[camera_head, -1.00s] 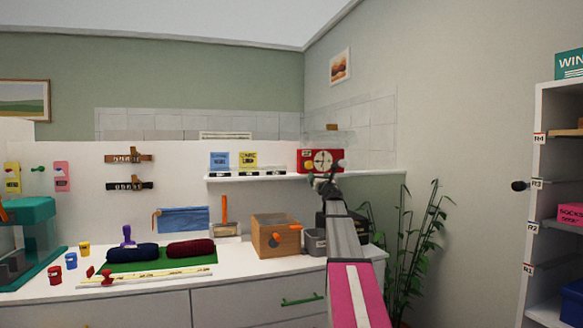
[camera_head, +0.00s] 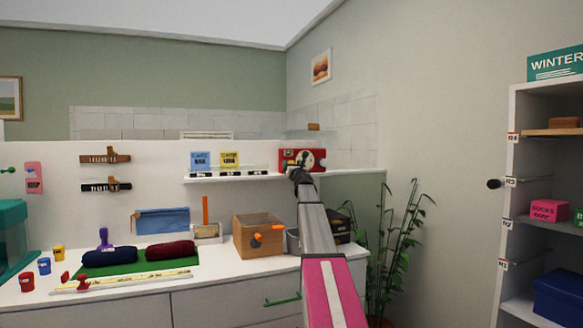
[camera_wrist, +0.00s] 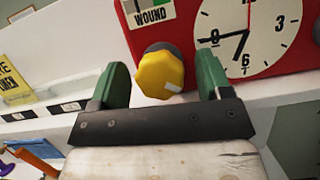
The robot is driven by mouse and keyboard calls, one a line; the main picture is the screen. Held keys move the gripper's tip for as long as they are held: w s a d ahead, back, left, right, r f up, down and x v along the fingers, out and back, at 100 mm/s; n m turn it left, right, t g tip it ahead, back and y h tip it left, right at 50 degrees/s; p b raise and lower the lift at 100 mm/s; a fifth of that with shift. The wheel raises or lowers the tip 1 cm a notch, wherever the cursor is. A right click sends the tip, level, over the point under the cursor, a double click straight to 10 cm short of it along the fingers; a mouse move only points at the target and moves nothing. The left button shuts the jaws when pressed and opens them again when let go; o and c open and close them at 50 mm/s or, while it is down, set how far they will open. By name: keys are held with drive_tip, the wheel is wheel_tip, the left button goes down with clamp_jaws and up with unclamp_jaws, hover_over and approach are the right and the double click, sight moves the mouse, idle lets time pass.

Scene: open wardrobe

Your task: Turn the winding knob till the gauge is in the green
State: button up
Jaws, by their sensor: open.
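The red clock box (camera_head: 290,156) stands on the wall shelf in the head view. In the wrist view the red box (camera_wrist: 188,15) shows a white clock dial (camera_wrist: 262,38) and a small gauge (camera_wrist: 150,8) labelled WOUND, cut off by the top edge; a green part shows, but its needle cannot be read. The yellow winding knob (camera_wrist: 160,74), with a white mark at its lower right, sits below the gauge. My gripper (camera_wrist: 161,78) is open, its green fingers either side of the knob with gaps. In the head view my gripper (camera_head: 297,174) is just before the box, partly hiding it.
The white shelf (camera_head: 235,178) carries blue and yellow cards (camera_head: 229,159) left of the box. Below, the counter holds a wooden crate (camera_head: 257,240) and rolled cloths (camera_head: 170,250). A plant (camera_head: 395,235) and an open wardrobe (camera_head: 508,215) stand to the right.

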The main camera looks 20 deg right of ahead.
drive_tip(key=c, duration=0.9)
drive_tip(key=shift+m, duration=0.3)
